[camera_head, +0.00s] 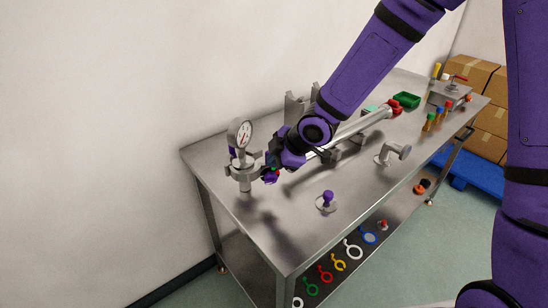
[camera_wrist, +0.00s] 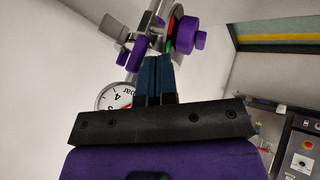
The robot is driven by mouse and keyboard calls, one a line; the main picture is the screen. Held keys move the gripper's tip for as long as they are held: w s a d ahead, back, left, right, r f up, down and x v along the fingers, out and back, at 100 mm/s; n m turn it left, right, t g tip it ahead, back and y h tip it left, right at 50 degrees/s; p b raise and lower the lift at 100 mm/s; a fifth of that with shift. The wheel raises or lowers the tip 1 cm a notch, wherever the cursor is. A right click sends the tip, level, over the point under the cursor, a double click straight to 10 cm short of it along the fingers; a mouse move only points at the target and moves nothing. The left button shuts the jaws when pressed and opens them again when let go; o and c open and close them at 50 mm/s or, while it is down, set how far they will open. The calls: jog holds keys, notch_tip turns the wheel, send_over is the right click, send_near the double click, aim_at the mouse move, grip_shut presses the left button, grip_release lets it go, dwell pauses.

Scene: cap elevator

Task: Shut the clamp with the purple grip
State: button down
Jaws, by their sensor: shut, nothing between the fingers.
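My gripper (camera_head: 272,168) is at the end of the purple arm, beside the gauge post at the near-left end of the bench. In the wrist view its dark blue fingers (camera_wrist: 154,80) are together with nothing between them. Just beyond the fingertips is metal clamp hardware with a purple knob-like grip (camera_wrist: 187,40) on the right and another purple piece (camera_wrist: 130,52) on the left. In the head view a purple part (camera_head: 271,177) shows just under the gripper. The clamp is mostly hidden by my gripper, and I cannot tell whether its grip touches the fingers.
The pressure gauge (camera_head: 240,133) stands close left of my gripper. A purple-knobbed piece (camera_head: 327,198) stands nearer the front edge of the steel bench (camera_head: 290,225). A long metal pipe (camera_head: 362,124) runs behind my arm. A bent metal fitting (camera_head: 392,154) stands to the right.

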jog(key=shift+w+a, duration=0.1)
jog(key=shift+w, duration=0.35)
jog(key=shift+w, duration=0.2)
